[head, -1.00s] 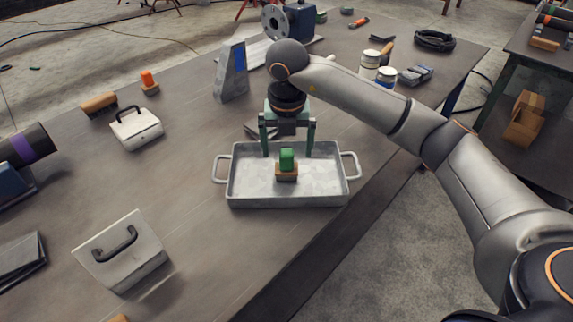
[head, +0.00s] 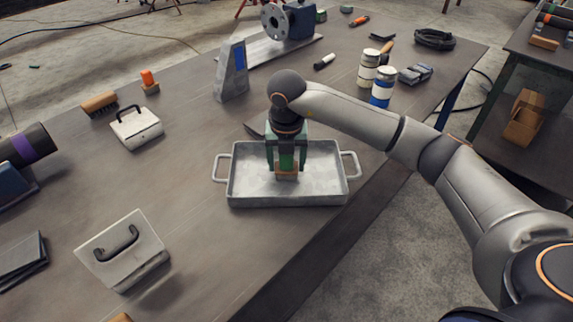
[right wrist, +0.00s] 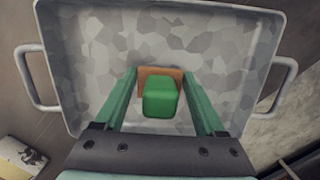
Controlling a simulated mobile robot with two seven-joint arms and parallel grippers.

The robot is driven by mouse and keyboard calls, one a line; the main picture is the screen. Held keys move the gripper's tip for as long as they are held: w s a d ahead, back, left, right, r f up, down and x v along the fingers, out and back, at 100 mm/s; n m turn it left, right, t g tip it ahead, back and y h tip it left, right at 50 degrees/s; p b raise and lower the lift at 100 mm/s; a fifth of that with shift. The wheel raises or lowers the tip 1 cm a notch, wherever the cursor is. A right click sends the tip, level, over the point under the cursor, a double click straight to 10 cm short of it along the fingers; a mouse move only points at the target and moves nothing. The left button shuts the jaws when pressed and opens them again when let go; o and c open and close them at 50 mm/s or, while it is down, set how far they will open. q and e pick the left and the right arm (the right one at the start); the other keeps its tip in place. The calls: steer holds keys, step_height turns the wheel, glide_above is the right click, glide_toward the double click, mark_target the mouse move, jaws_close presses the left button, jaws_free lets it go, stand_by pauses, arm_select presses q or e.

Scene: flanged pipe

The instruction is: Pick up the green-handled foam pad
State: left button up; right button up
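The foam pad with its green handle (head: 287,160) and an orange-brown base stands in a grey metal tray (head: 247,190) on the table. In the right wrist view, the green handle (right wrist: 161,97) stands between the two green fingers, with a gap on each side. My right gripper (head: 287,170) points down into the tray with its fingers on either side of the handle. It is open and holds nothing. The gripper partly hides the pad in the head view. My left gripper is not in view.
The tray has a raised rim and two side handles. A grey wedge-shaped block (head: 231,72) stands behind it, and two paint cans (head: 382,87) (head: 369,68) stand to the back right. A white block with a black handle (head: 123,250) is at front left.

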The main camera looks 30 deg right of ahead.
steer(key=c, duration=0.9)
steer(key=shift+r, duration=0.2)
steer(key=shift+r, duration=0.25)
step_height(320, 180, up, 2)
steer(key=shift+r, duration=0.15)
steer(key=s+a+r, duration=0.1)
steer(key=s+r, duration=0.2)
steer(key=s, duration=0.1)
steer(key=s+a+r, duration=0.2)
steer(key=s+r, duration=0.1)
steer(key=s, duration=0.1)
steer(key=s+a+r, duration=0.1)
steer(key=s+r, duration=0.2)
steer(key=s, duration=0.2)
steer(key=shift+s+a+r, duration=0.1)
steer(key=shift+a+r, duration=0.3)
